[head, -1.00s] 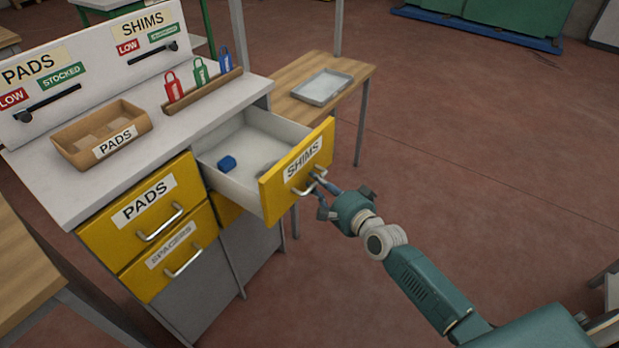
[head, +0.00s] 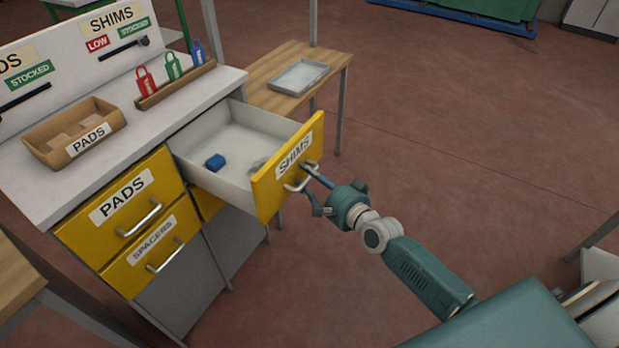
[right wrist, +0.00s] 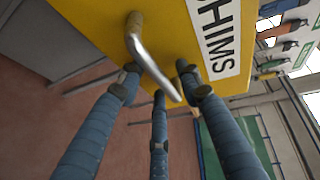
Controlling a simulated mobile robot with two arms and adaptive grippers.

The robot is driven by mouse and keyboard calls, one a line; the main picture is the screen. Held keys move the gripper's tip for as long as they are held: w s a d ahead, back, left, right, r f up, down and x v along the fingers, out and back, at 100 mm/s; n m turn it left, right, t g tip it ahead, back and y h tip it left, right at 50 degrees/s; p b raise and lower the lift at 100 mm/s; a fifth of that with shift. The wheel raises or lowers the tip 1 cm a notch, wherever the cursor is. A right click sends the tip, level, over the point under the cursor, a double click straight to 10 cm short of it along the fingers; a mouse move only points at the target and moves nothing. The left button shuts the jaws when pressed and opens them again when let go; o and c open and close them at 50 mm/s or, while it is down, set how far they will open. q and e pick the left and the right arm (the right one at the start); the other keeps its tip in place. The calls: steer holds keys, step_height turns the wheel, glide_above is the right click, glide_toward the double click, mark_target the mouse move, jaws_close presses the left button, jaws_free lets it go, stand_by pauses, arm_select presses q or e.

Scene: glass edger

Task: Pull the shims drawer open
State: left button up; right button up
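The shims drawer (head: 263,188) has a yellow front labelled SHIMS and stands well out of the cabinet. A small blue block (head: 215,162) and a greyish item, partly hidden by the front, lie in its white tray. My right gripper (head: 312,190) is at the drawer's metal handle (head: 297,186). In the right wrist view the handle (right wrist: 150,62) runs between the blue-grey fingers of the gripper (right wrist: 158,82), which look closed around it; exact contact is hard to see. My left gripper is out of view.
The pads drawer (head: 120,207) and the spacers drawer (head: 152,247) are shut. A pads bin (head: 50,145) and colored tags stand on the cabinet top. A wooden side table (head: 262,82) with a grey tray (head: 298,77) stands behind the drawer. Floor (head: 450,150) to the right is clear.

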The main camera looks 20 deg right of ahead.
steer(key=v, duration=1.2)
stand_by(0.4)
steer(key=s+d+f+n+g+h, duration=0.15)
steer(key=s+f, duration=0.35)
steer(key=f, duration=0.6)
steer(key=s+d+f+n+g+h, duration=0.1)
steer(key=s+f+n+g, duration=0.25)
steer(key=f, duration=0.75)
steer(key=s+d+f+n+g+h, duration=0.15)
steer(key=s+f, duration=0.35)
steer(key=f, duration=0.6)
steer(key=s+a+f+n+g, duration=0.2)
steer(key=s+f, duration=0.4)
steer(key=s, duration=0.4)
steer(key=s+a+f+n+g, duration=0.2)
steer(key=s+f, duration=0.4)
steer(key=s, duration=0.4)
steer(key=s+a+f+n+g, duration=0.3)
steer(key=s+f+n, duration=0.3)
steer(key=s, duration=0.4)
steer(key=shift+s+f+g, duration=0.15)
steer(key=shift+s+g, duration=0.2)
steer(key=shift+g, duration=0.1)
